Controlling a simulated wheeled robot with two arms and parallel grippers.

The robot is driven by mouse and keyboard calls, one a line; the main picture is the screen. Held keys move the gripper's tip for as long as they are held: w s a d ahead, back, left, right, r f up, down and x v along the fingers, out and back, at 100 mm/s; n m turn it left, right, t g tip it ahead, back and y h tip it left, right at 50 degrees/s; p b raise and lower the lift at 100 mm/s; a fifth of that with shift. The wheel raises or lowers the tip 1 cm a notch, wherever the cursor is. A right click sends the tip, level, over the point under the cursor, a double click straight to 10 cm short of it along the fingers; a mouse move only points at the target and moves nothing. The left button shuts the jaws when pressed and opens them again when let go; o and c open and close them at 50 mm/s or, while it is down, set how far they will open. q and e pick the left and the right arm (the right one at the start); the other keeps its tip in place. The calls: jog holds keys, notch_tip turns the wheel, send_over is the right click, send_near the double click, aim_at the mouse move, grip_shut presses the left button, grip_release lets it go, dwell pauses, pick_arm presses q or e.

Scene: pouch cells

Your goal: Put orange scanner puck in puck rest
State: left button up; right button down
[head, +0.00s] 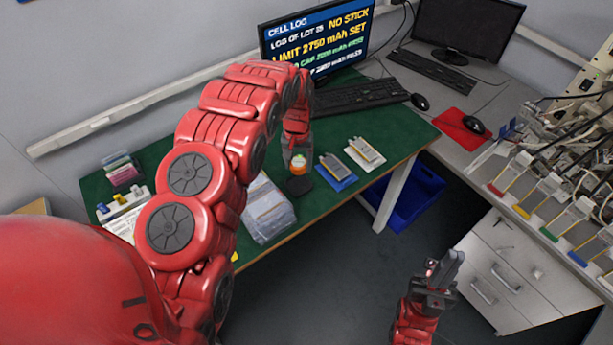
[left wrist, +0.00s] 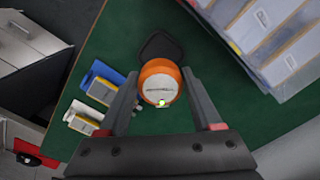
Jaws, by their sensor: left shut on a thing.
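The orange scanner puck (left wrist: 159,84) has a pale round face and a small green light. My left gripper (left wrist: 160,78) is shut on it, one finger on each side. In the head view the puck (head: 299,168) hangs under my left gripper (head: 297,155) over the green table. A dark flat pad (head: 299,186), which looks like the puck rest, lies just in front of it. The pad also shows in the left wrist view (left wrist: 160,46), partly hidden by the puck. My right gripper (head: 446,268) is away from the table, over the floor; its jaw gap is unclear.
Blue (head: 337,172) and white (head: 366,153) holders with pouch cells lie right of the pad. A clear plastic box (head: 268,212) stands at its left. A keyboard (head: 350,95) and monitor (head: 318,42) are behind. The table's front edge is close.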

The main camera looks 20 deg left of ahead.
aim_at(298, 187)
pick_arm(q)
notch_tip(298, 187, down, 4)
jog(key=shift+s+a+r+p, duration=0.1)
jog(key=shift+s+a+p, duration=0.05)
jog(key=shift+p, duration=0.45)
jog(key=shift+f, duration=0.5)
jog(key=shift+f+p, duration=0.3)
jog(key=shift+f, duration=1.4)
